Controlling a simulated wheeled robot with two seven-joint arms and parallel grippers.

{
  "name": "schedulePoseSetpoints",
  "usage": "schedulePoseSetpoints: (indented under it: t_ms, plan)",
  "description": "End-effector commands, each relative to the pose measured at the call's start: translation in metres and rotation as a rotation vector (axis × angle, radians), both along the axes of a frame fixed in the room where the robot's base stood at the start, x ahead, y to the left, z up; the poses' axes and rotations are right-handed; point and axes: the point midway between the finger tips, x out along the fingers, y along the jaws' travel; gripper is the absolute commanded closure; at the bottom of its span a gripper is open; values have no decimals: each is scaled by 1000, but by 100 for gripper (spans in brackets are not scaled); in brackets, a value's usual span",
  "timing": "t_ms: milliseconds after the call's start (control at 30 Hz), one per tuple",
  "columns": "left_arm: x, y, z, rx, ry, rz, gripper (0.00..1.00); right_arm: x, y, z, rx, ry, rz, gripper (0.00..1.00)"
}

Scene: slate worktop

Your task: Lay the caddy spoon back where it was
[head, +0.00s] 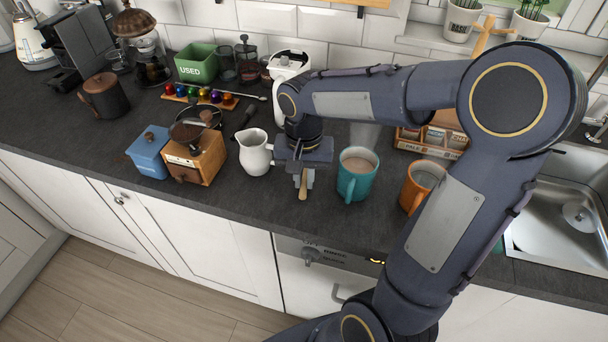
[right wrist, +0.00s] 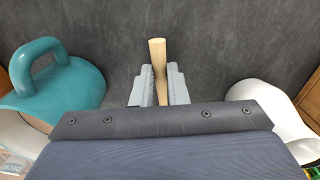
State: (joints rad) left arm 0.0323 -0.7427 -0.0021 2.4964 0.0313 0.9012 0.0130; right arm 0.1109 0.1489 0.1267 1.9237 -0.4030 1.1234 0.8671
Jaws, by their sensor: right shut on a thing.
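My right gripper (head: 303,178) is low over the worktop, between the white jug and the teal mug. It is shut on a slim wooden piece (head: 303,190), which I take for the caddy spoon. In the right wrist view the spoon's rounded wooden end (right wrist: 157,50) sticks out between the two grey fingers (right wrist: 159,84). Its other end is hidden by my gripper. I cannot tell whether the spoon touches the worktop. My left gripper is not in view.
The white jug (head: 254,153) stands close left of my gripper, and the teal mug (head: 357,175) close right. An orange mug (head: 417,188) stands further right, before the sink (head: 565,220). A wooden grinder (head: 195,160) and blue tin (head: 149,154) stand left. The worktop's front strip (head: 255,205) is clear.

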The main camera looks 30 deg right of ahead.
Motion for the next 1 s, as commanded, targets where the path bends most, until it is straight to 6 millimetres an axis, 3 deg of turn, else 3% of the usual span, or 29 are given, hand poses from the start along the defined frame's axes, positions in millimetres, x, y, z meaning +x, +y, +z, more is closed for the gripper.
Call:
schedulePoseSetpoints:
  t_ms: [367,400,567,833,1000]
  plan:
    - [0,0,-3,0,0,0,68,0,0,-4,0,0,0,100]
    - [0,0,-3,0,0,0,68,0,0,-4,0,0,0,81]
    - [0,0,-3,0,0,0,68,0,0,-4,0,0,0,61]
    - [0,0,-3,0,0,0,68,0,0,-3,0,0,0,61]
    - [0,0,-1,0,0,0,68,1,0,15,0,-4,-1,61]
